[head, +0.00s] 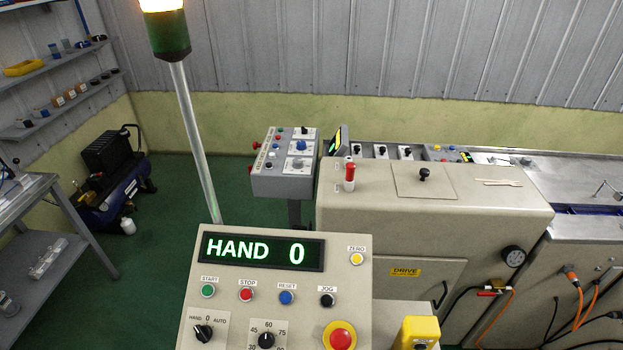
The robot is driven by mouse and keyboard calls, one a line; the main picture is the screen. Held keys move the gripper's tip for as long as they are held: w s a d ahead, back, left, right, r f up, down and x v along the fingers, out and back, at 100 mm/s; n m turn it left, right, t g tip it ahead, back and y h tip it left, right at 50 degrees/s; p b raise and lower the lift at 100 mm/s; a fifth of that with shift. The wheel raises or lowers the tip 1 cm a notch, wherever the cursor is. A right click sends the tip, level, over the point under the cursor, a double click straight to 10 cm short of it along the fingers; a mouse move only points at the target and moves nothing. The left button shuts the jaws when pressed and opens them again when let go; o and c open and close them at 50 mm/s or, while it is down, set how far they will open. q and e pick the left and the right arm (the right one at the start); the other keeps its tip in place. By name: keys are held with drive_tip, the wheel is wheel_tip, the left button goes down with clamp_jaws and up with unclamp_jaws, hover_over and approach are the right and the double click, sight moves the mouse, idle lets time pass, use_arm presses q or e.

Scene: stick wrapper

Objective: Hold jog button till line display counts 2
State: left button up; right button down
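The line display (262,251) on the beige control panel (190,312) reads "HAND 0" in green. The jog button (327,300) is a dark round button under its JOG label, at the right end of the button row. Left of it are the blue reset button (286,298), the red stop button (246,295) and the green start button (208,291). Neither of my grippers shows in the head view, and nothing touches the jog button.
A yellow zero button (356,259) sits beside the display. A large red emergency button (340,339) is just below the jog button. A signal lamp pole (194,140) stands behind the panel. The beige machine (430,225) fills the right.

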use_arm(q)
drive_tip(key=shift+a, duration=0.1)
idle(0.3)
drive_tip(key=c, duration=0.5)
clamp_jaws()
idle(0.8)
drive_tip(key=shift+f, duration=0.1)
